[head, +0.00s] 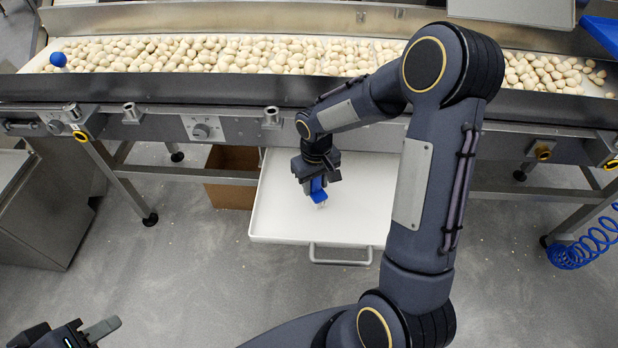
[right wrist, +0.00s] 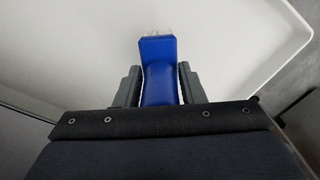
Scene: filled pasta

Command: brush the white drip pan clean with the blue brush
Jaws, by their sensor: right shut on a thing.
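The white drip pan (head: 350,222) sticks out from under the conveyor in the head view, with a grey handle (head: 341,262) at its front. Its pale surface and raised rim (right wrist: 285,75) also show in the right wrist view. My right gripper (head: 318,180) is over the pan and shut on the blue brush (head: 319,190). In the right wrist view the brush (right wrist: 160,80) sits between the two fingers, with its pale bristles toward the pan. I cannot tell whether the bristles touch it. My left gripper (head: 88,334) is at the bottom left, partly cut off, away from the pan.
A conveyor trough full of pasta (head: 230,55) runs across the back above the pan. A brown box (head: 232,178) stands under it, left of the pan. A blue coiled hose (head: 585,243) hangs at the right. The front floor is clear, with a few crumbs.

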